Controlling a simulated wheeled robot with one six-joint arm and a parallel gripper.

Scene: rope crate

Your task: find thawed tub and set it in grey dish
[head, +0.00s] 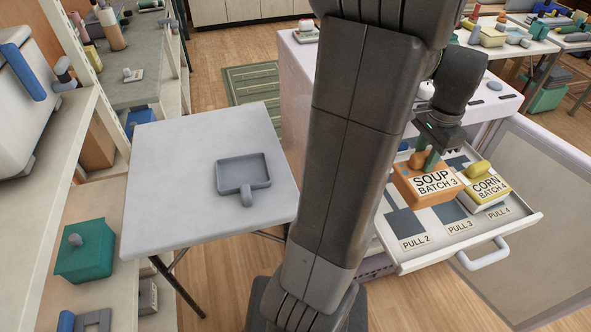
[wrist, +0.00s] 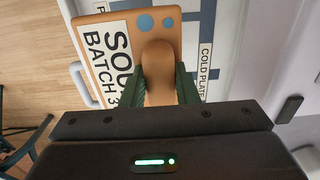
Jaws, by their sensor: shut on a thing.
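An orange tub labelled "SOUP BATCH 3" (head: 428,186) is at the open drawer, left of a yellow and white tub labelled "CORN BATCH 4" (head: 484,188). My gripper (head: 426,160) is shut on the orange tub's knob, with green fingers on either side. The wrist view shows the orange tub (wrist: 112,60) with two blue dots on its lid, and the gripper (wrist: 160,85) around the knob. I cannot tell whether the tub touches the drawer floor. The grey dish (head: 228,184), square with a short handle, is empty on the pale table.
The pale table (head: 180,150) is otherwise bare. The open drawer (head: 530,219) has dark pads and labels "PULL 2", "PULL 3" and "PULL 4". My arm stands between table and drawer. A shelf with a green lidded box (head: 85,263) is at the left.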

